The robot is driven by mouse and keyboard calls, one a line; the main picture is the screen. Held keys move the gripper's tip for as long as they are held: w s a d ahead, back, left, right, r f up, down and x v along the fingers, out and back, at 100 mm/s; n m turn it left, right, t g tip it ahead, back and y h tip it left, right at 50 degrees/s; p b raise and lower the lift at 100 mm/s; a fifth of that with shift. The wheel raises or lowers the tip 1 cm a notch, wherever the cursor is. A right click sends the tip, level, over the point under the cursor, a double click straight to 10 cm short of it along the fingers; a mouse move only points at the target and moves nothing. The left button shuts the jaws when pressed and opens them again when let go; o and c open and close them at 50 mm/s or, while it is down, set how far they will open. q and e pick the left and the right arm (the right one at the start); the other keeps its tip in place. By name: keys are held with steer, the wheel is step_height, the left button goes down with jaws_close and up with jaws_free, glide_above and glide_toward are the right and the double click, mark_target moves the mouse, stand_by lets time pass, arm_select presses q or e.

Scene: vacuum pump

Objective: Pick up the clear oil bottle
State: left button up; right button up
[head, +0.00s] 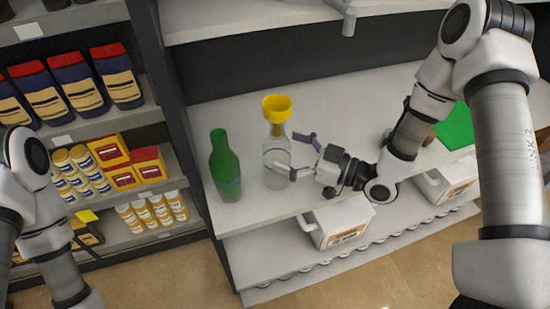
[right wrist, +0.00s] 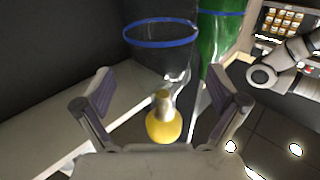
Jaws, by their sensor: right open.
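The clear oil bottle (head: 275,158) stands upright on the shelf, with a yellow funnel (head: 277,108) in its neck. My right gripper (head: 291,152) is open beside it, on its right. One finger overlaps the bottle's lower body in the picture; I cannot tell if it touches. In the right wrist view the bottle (right wrist: 152,62) shows inverted with a blue band, and its neck and the funnel (right wrist: 164,126) appear between the spread fingers of the right gripper (right wrist: 161,95). My left arm shows at the left of the head view, but its gripper is out of frame.
A green bottle (head: 224,168) stands close left of the clear one, and shows behind it in the right wrist view (right wrist: 220,35). White jugs (head: 338,222) sit on the lower shelf. A green panel (head: 456,128) lies to the right. A stocked rack (head: 160,128) stands at left.

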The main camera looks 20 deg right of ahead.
steer(key=x, duration=0.3)
steer(key=shift+s+a+p, duration=0.1)
steer(key=shift+p, duration=0.25)
steer(key=shift+s+d, duration=0.15)
steer(key=shift+d, duration=0.1)
steer(key=shift+a, duration=0.15)
steer(key=c, duration=1.6)
jaws_close()
